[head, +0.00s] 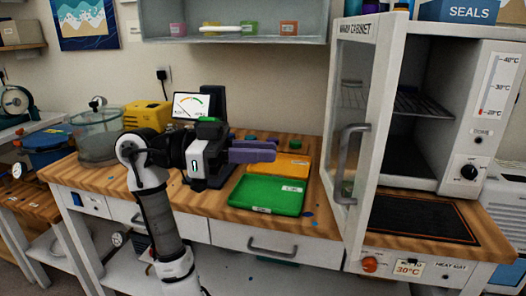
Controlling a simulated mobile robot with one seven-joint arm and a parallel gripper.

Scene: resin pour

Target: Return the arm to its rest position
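My arm rises from the bottom of the head view and bends right at its elbow over the wooden workbench (225,203). My gripper (273,151) points right, with purple fingers, above the back of the green tray. The fingers lie close together in this view, and I cannot tell whether there is a gap between them. Nothing shows held at the fingertips.
A green tray (266,196) and an orange tray (298,167) lie on the bench. The warm cabinet's door (350,130) stands open at right, beside the trays. A clear lidded pot (97,135), a yellow box (147,115) and a gauge display (192,104) stand at left.

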